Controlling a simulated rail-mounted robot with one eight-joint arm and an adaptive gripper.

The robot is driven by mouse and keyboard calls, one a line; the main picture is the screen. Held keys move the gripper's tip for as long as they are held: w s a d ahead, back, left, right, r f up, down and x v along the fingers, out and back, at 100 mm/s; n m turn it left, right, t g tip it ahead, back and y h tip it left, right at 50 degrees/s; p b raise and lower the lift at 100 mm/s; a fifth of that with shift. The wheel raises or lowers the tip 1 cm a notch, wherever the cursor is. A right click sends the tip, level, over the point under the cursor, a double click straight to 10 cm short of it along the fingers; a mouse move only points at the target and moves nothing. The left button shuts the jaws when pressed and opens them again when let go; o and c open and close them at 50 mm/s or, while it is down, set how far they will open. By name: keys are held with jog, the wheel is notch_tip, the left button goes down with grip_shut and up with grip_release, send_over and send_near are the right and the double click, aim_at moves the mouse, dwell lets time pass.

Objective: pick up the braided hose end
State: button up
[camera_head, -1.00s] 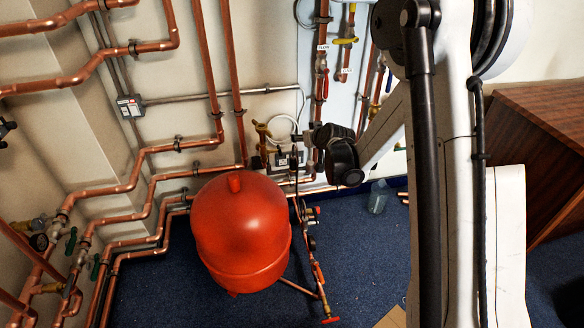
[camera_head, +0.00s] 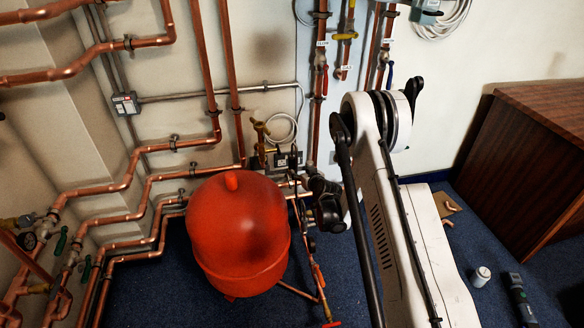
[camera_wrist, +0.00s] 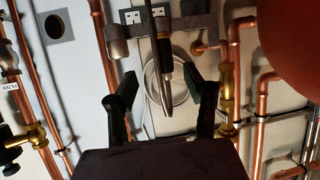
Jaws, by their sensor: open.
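In the wrist view, a slim grey hose end (camera_wrist: 165,75) with a dark sleeve, pale band and pointed tip passes by a grey bracket (camera_wrist: 190,24). I take it for the braided hose end; the braid is too small to make out. My gripper (camera_wrist: 164,78) is open, with one dark finger on each side of the hose end in the picture. A gap shows on both sides, and I cannot tell how far it is in depth. In the head view my gripper (camera_head: 313,181) is small and dark beside the wall pipes, and the hose end cannot be made out there.
A red tank (camera_head: 238,235) stands left of my gripper. Copper pipes and a brass valve (camera_wrist: 227,92) crowd both sides in the wrist view. A pale cable coil (camera_wrist: 168,85) and sockets (camera_wrist: 145,16) lie behind. A wooden cabinet (camera_head: 545,150) stands at right.

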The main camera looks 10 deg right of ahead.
aim_at(293, 167)
jog(key=b+x, duration=0.1)
jog(key=x, duration=0.4)
jog(key=shift+w+f, duration=0.15)
jog(key=shift+w, duration=0.1)
jog(key=x, duration=0.1)
jog(key=b+x, duration=0.2)
jog(key=x, duration=0.1)
jog(key=shift+a, duration=0.25)
jog(key=shift+w+a+f, duration=0.1)
jog(key=shift+w+f, duration=0.1)
jog(key=shift+w, duration=0.4)
grip_shut()
